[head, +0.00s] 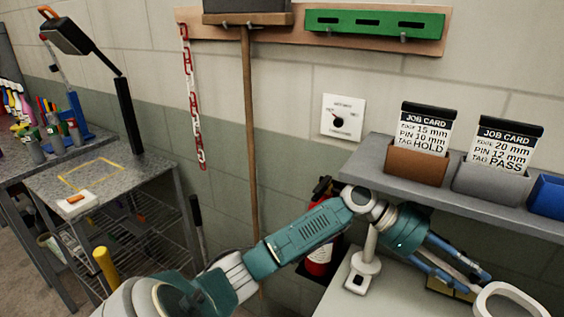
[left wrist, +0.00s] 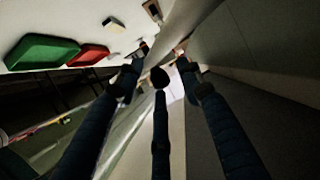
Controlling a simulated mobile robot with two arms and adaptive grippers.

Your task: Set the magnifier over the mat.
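A white ring (head: 512,301), which looks like the magnifier's head, is cut off at the lower right of the head view. A white post on a square base (head: 362,272) stands on the pale bench below my left wrist; I cannot tell whether it joins the ring. My left gripper (head: 474,282) reaches over the bench, its blue fingers just left of the ring. In the left wrist view its fingers (left wrist: 160,76) are spread, with nothing clearly held between them. Contact with the ring cannot be told. No mat can be made out with certainty. My right gripper is out of view.
A grey shelf (head: 452,182) with job-card bins overhangs the bench, close above my left gripper. A fire extinguisher (head: 319,258) stands behind my arm. A side bench (head: 120,178) with a yellow outline is at left. Green (left wrist: 42,52) and red (left wrist: 88,56) trays show in the wrist view.

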